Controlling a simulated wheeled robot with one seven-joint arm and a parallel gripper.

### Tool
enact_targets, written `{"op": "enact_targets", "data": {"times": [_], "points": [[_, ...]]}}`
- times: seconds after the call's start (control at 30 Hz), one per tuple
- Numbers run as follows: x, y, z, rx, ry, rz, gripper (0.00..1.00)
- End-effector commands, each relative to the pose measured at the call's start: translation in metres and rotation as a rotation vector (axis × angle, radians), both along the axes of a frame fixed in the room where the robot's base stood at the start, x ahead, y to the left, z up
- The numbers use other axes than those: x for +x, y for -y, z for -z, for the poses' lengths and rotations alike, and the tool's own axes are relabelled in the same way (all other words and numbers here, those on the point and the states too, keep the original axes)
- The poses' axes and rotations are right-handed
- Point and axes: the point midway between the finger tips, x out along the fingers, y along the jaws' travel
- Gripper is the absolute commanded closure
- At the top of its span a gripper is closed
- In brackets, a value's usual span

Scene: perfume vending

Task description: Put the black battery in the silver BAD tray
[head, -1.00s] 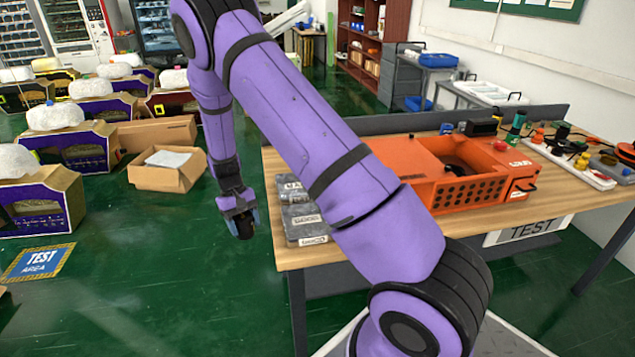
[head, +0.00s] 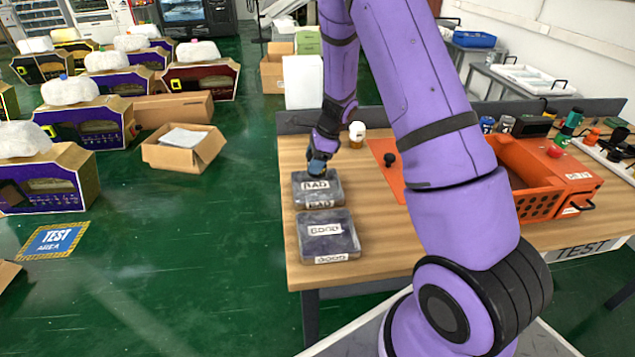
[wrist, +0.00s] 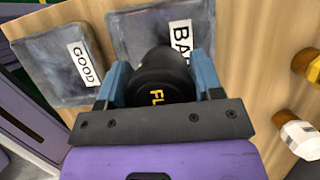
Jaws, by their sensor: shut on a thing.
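The black battery (wrist: 163,84), with yellow lettering on its end, is between the blue fingers of my gripper (head: 318,168). My gripper is shut on it, as the wrist view also shows. The silver BAD tray (head: 334,182) lies on the wooden table near its left edge. My gripper is over the back part of this tray in the head view. In the wrist view the battery covers part of the BAD tray (wrist: 134,27) and its label. The gap between battery and tray floor cannot be told.
The silver GOOD tray (head: 345,243) lies just in front of the BAD tray. A white-capped amber bottle (head: 357,134) stands behind and right. An orange box (head: 545,185) takes up the table's right part. Bare wood (head: 385,235) lies right of the trays.

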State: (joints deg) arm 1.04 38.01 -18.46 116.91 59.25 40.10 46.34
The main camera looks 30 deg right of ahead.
Motion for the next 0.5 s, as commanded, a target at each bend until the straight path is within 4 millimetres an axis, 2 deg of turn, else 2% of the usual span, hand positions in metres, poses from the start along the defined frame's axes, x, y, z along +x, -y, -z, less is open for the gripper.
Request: {"op": "enact_targets", "data": {"times": [0.1, 0.37, 0.5], "points": [[0.000, 0.001, 0.020, -0.001, -0.002, -0.001, 0.76], [0.000, 0.000, 0.038, 0.000, 0.001, -0.003, 0.76], [0.000, 0.000, 0.056, -0.001, -0.001, -0.004, 0.76]]}}
